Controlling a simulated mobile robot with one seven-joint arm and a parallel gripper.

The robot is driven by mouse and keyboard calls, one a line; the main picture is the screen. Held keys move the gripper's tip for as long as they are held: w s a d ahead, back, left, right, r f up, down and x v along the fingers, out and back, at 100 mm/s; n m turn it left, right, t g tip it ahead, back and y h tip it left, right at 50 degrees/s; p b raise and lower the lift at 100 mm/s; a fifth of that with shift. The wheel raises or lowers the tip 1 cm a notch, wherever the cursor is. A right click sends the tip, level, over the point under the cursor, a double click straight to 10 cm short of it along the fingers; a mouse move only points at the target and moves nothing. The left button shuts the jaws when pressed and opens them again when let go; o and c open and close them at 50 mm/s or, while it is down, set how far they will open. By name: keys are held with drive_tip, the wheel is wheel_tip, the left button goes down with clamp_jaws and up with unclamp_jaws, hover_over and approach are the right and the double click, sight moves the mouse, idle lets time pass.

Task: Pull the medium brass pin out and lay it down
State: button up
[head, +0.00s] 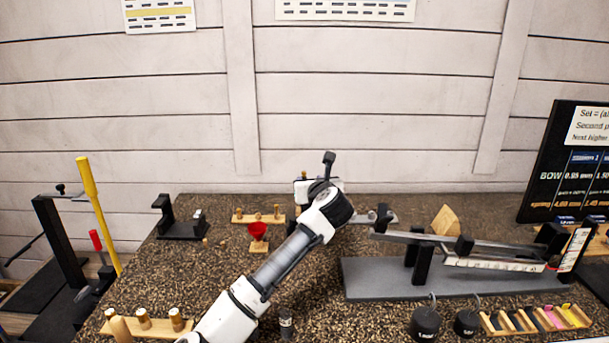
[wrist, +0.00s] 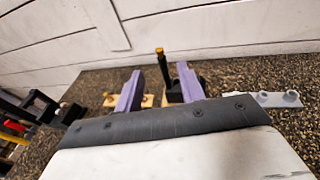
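A wooden strip (head: 245,220) with three small brass-coloured pins (head: 257,216) stands at the back of the counter. Part of this strip also seems to show in the wrist view (wrist: 146,101), partly hidden by a finger. A dark upright post with a brass-coloured top (wrist: 159,51) rises from a black block (wrist: 173,94). I cannot tell which piece is the medium brass pin. My gripper (wrist: 160,84) is open, its two purple fingers apart. The post shows between the fingers, and nothing is visibly held. In the head view my arm hides the fingertips.
A large grey-based fixture (head: 450,278) fills the right side. The counter's front middle is fairly clear.

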sight(304, 174)
drive_tip(key=b+x, duration=0.1)
drive_tip(key=x, duration=1)
drive_tip(key=shift+w+a+f+b, duration=0.15)
drive_tip(key=shift+b, duration=0.2)
clamp_jaws()
unclamp_jaws()
